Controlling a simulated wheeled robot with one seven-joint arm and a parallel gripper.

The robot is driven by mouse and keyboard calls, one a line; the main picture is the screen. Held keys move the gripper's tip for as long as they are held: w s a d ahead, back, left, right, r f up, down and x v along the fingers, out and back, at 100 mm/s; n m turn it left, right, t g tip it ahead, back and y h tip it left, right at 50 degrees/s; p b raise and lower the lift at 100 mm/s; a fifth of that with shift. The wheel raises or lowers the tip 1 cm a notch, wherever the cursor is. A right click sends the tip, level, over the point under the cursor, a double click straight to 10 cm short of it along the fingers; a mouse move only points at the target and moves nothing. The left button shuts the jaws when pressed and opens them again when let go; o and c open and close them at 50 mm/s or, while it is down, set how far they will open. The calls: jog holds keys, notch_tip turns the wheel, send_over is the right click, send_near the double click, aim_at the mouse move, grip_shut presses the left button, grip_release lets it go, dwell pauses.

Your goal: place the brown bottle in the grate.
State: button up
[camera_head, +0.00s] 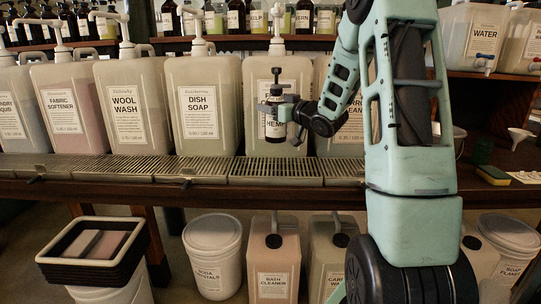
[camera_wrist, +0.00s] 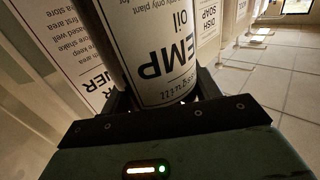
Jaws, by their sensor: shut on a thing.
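The brown bottle (camera_head: 275,123), with a dark pump top and a white label, is upright in my gripper (camera_head: 290,112). My gripper is shut around its upper body. In the wrist view the bottle's label (camera_wrist: 158,60) reads "HEMP oil" and fills the middle, between the dark fingers of my gripper (camera_wrist: 165,105). The grate (camera_head: 275,168) is a slotted metal strip along the counter in front of the big jugs. The bottle is above the grate, in front of a jug.
Large pump jugs, among them the dish soap jug (camera_head: 203,105), line the back of the grate. A sponge (camera_head: 493,175) and a white funnel (camera_head: 520,137) are at the right. A crate (camera_head: 93,250) and buckets stand below the counter.

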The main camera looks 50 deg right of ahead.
aim_at(274, 134)
notch_tip(274, 134, down, 9)
jog(key=shift+r+b, duration=0.15)
jog(key=shift+b, duration=0.65)
jog(key=shift+f, duration=0.2)
jog(key=o, duration=1.4)
jog(key=shift+r, duration=0.1)
jog(key=shift+s, duration=0.25)
jog(key=s+a, duration=0.1)
jog(key=s, duration=1)
jog(key=shift+s+p, duration=0.25)
jog(key=shift+p, duration=0.05)
